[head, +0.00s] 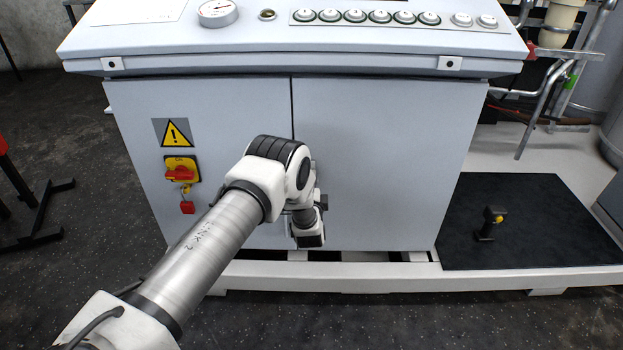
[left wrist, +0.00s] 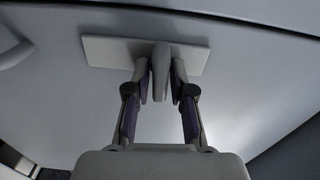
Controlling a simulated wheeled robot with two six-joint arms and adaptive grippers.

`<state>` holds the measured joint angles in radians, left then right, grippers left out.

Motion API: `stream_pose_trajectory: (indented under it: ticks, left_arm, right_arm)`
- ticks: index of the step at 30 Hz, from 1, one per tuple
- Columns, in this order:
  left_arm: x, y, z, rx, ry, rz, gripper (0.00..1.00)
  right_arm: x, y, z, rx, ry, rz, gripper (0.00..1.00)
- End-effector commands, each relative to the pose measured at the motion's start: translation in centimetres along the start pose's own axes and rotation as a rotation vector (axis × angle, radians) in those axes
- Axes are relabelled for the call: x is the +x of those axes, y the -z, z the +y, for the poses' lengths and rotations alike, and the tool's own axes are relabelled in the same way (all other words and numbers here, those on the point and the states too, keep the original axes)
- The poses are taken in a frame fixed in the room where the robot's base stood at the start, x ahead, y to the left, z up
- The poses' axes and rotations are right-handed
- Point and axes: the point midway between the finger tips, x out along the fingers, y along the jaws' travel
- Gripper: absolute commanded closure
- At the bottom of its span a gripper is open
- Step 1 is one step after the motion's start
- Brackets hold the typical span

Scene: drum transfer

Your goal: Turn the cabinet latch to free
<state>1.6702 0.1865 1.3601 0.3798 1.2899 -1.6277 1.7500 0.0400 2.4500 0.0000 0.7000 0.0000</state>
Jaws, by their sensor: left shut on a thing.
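The cabinet latch (left wrist: 159,64) is a grey lever on a pale rectangular plate (left wrist: 101,52) on the cabinet face in the left wrist view. The lever runs up and down in that picture, across the long side of the plate. My left gripper (left wrist: 160,82) has one finger on each side of the lever and is shut on it. In the head view my left arm reaches to the seam between the cabinet doors (head: 390,160), and my wrist hides the latch and fingertips. My right gripper is not in view.
The left door bears a red and yellow rotary switch (head: 181,171) with a red padlock (head: 187,207) and a warning sign (head: 173,132). A console with several buttons (head: 380,16) overhangs the doors. A black mat (head: 530,235) with a small black and yellow device (head: 489,222) lies right.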

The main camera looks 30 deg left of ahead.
Motion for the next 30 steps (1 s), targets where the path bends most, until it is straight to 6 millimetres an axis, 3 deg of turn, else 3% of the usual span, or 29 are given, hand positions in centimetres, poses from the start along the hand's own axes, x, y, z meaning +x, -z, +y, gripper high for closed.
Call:
stream_pose_trajectory:
  ticks: [21, 22, 23, 30]
  left_arm:
    - [-0.04, 0.01, 0.17, 0.09, -0.002, 0.001, 1.0]
    - [-0.04, 0.01, 0.17, 0.089, -0.002, 0.001, 0.7]
    - [-0.04, 0.01, 0.17, 0.089, -0.002, 0.001, 0.6]
    - [-0.02, 0.0, 0.12, 0.089, -0.001, 0.0, 0.6]
  right_arm:
    - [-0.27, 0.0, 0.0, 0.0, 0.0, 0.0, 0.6]
    - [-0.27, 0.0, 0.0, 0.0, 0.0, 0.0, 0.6]
    - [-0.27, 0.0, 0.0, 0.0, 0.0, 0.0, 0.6]
    - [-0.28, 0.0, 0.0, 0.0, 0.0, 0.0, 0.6]
